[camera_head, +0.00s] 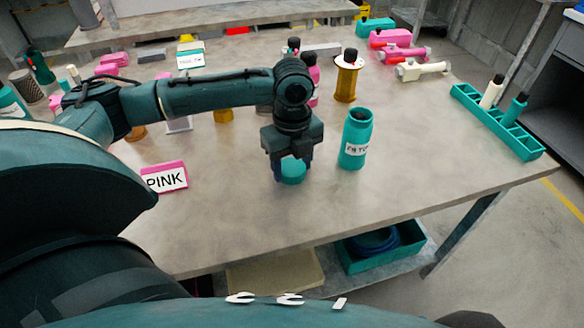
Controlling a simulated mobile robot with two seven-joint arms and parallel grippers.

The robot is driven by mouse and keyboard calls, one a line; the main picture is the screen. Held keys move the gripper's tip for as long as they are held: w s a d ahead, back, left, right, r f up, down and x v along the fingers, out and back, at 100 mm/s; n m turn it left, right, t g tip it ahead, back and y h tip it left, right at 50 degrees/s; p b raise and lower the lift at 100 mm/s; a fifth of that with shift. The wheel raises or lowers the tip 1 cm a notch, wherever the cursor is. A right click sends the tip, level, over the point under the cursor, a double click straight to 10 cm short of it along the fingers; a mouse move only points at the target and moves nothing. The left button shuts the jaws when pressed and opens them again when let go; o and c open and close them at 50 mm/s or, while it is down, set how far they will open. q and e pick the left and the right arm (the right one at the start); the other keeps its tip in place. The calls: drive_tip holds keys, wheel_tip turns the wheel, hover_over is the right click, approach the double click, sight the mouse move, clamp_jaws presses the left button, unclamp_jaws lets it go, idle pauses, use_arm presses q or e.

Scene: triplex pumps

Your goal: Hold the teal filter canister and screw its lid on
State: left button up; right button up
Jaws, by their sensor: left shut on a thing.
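The teal filter canister (354,143) stands upright on the table, right of the middle. It has a white label, partly readable, and a dark opening at its top with no lid on it. My left gripper (292,168) points down to the left of the canister, apart from it. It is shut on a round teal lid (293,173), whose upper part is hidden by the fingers. I cannot tell the exact gap between lid and table. My right gripper is not in view.
An amber spool-like part (346,82) stands behind the canister. A teal divided rack (500,126) lies at the right edge. Pink and cream parts (422,70) lie behind. The table in front is clear.

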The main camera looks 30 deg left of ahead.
sight(292, 167)
use_arm(q)
drive_tip(key=shift+c, duration=0.7)
wheel_tip(292, 167, up, 10)
drive_tip(key=p, duration=0.1)
drive_tip(key=shift+p, duration=0.3)
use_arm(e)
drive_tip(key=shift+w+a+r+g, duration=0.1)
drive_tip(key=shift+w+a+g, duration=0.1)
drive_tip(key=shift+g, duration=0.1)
